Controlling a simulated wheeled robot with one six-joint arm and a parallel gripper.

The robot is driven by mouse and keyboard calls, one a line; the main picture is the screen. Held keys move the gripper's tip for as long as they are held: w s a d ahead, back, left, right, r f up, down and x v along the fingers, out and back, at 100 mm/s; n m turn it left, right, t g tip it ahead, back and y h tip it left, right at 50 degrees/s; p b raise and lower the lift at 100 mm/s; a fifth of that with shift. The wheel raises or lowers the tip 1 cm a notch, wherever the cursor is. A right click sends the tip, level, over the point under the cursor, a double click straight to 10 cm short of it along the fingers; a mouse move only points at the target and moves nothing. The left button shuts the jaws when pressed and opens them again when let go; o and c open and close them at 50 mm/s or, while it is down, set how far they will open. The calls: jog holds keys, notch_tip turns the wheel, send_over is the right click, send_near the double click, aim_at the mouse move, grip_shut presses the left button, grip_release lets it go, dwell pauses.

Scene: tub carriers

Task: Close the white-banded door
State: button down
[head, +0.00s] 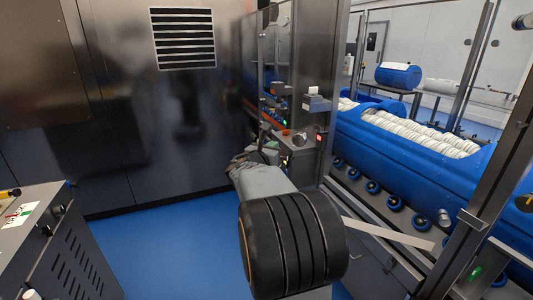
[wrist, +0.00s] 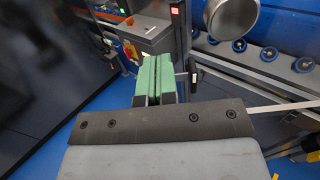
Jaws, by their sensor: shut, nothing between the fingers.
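A white band (head: 390,233) runs slantwise in the head view, from behind my arm to a dark metal upright on the right. It looks like the band of a clear door panel, whose pane I can hardly make out. The band also shows at the right edge of the wrist view (wrist: 285,107). I cannot tell how far the door stands open. My gripper (wrist: 155,76) has green fingers pressed together, with nothing between them. It points towards a grey control box (wrist: 143,32). In the head view my arm hides most of the gripper. A small dark handle-like part (wrist: 193,72) is just right of the fingers.
Blue tubs (head: 410,150) filled with white rolled items stand on a roller conveyor behind the frame. A dark metal cabinet wall (head: 170,110) stands at the left and back. A grey cabinet (head: 50,245) is at the near left. Blue floor (head: 170,250) between them is clear.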

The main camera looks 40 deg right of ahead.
aim_at(283, 138)
jog(key=shift+p+x, duration=0.45)
jog(key=shift+x, duration=2.65)
jog(key=shift+w+d, duration=0.1)
